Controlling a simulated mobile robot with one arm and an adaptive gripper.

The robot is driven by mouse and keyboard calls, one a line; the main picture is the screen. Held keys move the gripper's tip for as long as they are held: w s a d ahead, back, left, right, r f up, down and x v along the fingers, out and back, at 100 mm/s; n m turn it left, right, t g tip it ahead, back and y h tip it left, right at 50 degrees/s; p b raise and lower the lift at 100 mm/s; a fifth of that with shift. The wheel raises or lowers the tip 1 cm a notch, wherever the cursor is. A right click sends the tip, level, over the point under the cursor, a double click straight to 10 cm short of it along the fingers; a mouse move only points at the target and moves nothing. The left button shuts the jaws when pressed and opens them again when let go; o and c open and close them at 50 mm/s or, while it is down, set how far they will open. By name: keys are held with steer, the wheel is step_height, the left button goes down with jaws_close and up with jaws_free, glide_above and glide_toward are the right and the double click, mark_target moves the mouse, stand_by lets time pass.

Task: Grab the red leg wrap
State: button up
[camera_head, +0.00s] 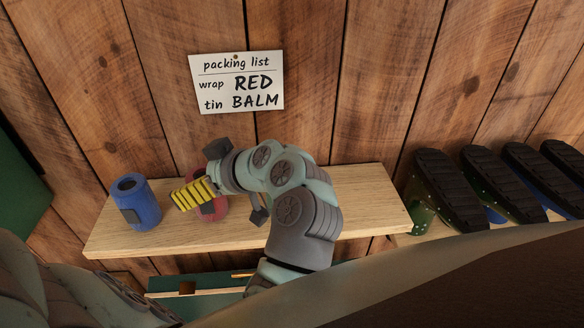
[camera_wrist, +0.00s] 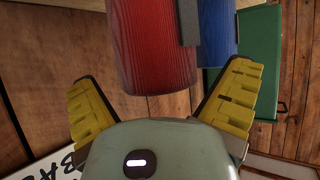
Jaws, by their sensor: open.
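The red leg wrap (camera_head: 214,209) stands on the wooden shelf, partly hidden behind my gripper (camera_head: 193,194) in the head view. In the wrist view the red wrap (camera_wrist: 155,50) is a large ribbed cylinder reaching in from the top edge, between the two yellow fingers (camera_wrist: 162,85). My gripper is open, with a finger on either side of the wrap. I see no clear contact; a gap shows beside the left finger.
A blue wrap (camera_head: 137,203) stands left of the red one on the shelf (camera_head: 345,200); it also shows behind it in the wrist view (camera_wrist: 219,28). A packing list (camera_head: 237,82) reading "wrap RED, tin BALM" hangs on the plank wall. Several dark-soled boots (camera_head: 450,190) are at right.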

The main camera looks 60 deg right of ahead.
steer(key=c, duration=1.3)
steer(key=shift+o, duration=0.2)
